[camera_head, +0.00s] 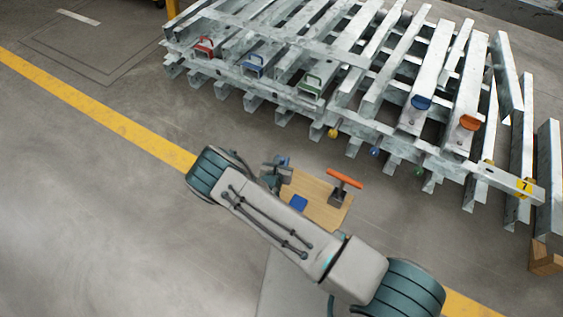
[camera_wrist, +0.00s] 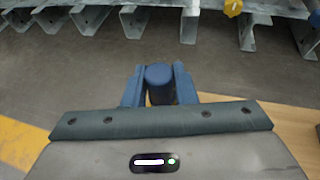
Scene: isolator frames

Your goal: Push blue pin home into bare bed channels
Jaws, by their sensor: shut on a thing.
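My gripper (camera_head: 277,172) is over the far left part of a wooden board, short of the steel frame. In the wrist view its fingers (camera_wrist: 159,88) are shut on a blue round-ended piece (camera_wrist: 159,74). Its lower part is hidden, so I cannot tell its full shape. A blue knob-ended pin (camera_head: 375,151) shows at the front of the galvanised bed channels (camera_head: 343,138), between a yellow one (camera_head: 333,132) and a green one (camera_head: 418,171). How deep these sit is too small to tell. The held piece is apart from the channels.
The wooden board (camera_head: 325,208) carries an orange-handled tool (camera_head: 345,178) and a blue pad (camera_head: 299,203). Red (camera_head: 204,46), blue (camera_head: 254,64) and green (camera_head: 312,85) handles stand on the frame. Bare floor lies between board and channel ends.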

